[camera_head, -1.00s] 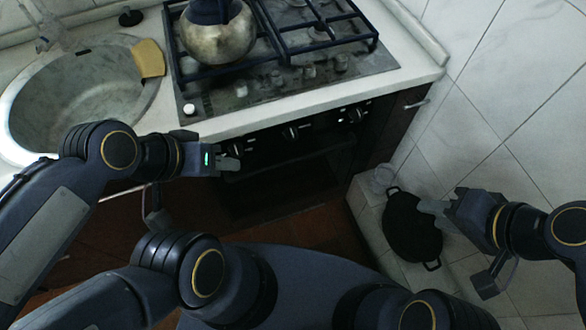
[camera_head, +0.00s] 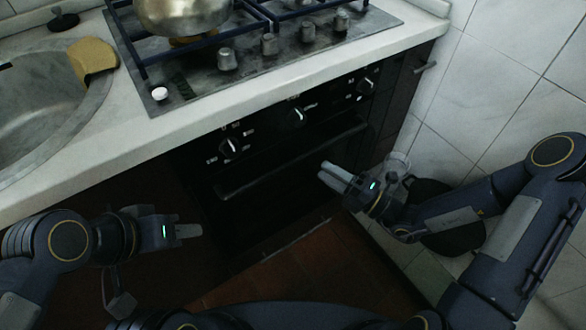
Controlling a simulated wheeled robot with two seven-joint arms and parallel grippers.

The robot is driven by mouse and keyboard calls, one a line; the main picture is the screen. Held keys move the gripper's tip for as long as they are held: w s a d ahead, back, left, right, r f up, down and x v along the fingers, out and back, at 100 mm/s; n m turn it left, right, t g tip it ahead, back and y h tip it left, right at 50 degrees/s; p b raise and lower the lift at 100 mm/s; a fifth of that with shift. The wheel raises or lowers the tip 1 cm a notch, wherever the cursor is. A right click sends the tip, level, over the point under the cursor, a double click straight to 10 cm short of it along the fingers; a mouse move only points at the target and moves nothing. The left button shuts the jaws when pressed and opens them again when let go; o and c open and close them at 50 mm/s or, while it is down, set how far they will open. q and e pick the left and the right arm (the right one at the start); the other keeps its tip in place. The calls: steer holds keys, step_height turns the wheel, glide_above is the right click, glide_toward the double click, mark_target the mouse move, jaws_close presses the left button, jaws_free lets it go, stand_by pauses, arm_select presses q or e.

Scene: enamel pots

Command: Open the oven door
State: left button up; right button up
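The black oven (camera_head: 275,195) is built in under the counter, and its door looks shut. A dark bar handle (camera_head: 290,160) runs across the top of the door, below a panel of knobs (camera_head: 298,117). My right gripper (camera_head: 328,174) is in front of the right half of the door, pointing left, a little below the handle in the picture. It looks apart from the handle; whether its fingers are parted is unclear. My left gripper (camera_head: 192,231) is to the lower left of the door, pointing right, away from the handle. Its finger gap cannot be made out.
A gas stove (camera_head: 250,60) with a metal pot (camera_head: 185,14) is above the oven. A black pan (camera_head: 455,240) is on the floor at right, partly behind my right arm. Tiled wall (camera_head: 490,90) bounds the right.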

mark_target(304, 155)
steer(key=shift+m, duration=0.3)
steer(key=b+x, duration=0.1)
steer(key=x, duration=0.7)
steer(key=shift+w+d+f, duration=0.1)
steer(key=shift+w+f, duration=0.05)
jaws_close()
